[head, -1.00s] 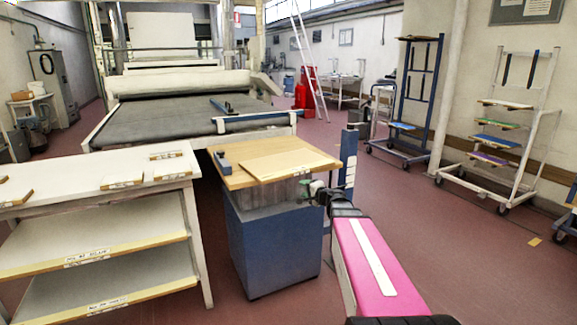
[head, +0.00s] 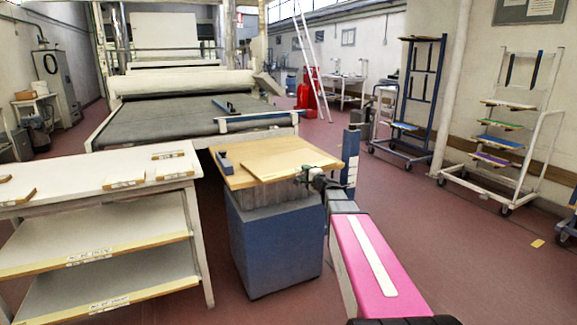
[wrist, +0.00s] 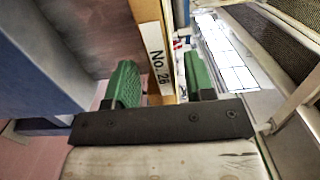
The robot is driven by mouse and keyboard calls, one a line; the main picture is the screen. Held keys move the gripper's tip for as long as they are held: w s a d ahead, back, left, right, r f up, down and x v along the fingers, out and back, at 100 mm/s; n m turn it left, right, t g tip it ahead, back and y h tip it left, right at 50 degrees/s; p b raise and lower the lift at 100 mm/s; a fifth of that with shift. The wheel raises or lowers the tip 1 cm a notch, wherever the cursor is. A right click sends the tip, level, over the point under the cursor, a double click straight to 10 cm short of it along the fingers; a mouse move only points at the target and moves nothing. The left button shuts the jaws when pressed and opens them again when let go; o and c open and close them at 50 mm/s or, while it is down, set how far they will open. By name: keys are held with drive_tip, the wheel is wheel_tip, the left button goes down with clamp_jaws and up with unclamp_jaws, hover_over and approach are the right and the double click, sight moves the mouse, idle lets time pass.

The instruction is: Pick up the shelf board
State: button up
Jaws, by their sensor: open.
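The shelf board (head: 280,163) is a thin, light wooden panel lying flat on the wooden top (head: 235,180) of a blue cabinet (head: 275,245). My gripper (head: 306,176) is at the board's near right edge in the head view. The exact finger contact is too small to tell in the head view.
A white table (head: 75,210) with small boards stands left. A conveyor (head: 180,118) lies behind. A blue post (head: 350,160) rises just right of the cabinet. Racks stand right, beyond open floor.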

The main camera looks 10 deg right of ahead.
sight(301, 170)
drive_tip(key=x, duration=0.3)
drive_tip(key=shift+w+a+r, duration=0.1)
drive_tip(key=shift+w+a, duration=0.1)
drive_tip(key=shift+w, duration=0.15)
drive_tip(key=shift+c, duration=0.3)
clamp_jaws()
drive_tip(key=shift+r, duration=0.1)
drive_tip(key=shift+r, duration=0.5)
wheel_tip(301, 170, up, 3)
drive_tip(key=shift+r, duration=0.1)
drive_tip(key=s+a+r, duration=0.5)
drive_tip(key=a+r, duration=0.1)
drive_tip(key=a, duration=0.4)
drive_tip(key=shift+s+a+r, duration=0.15)
drive_tip(key=shift+s+r, duration=0.15)
drive_tip(key=shift+r, duration=0.1)
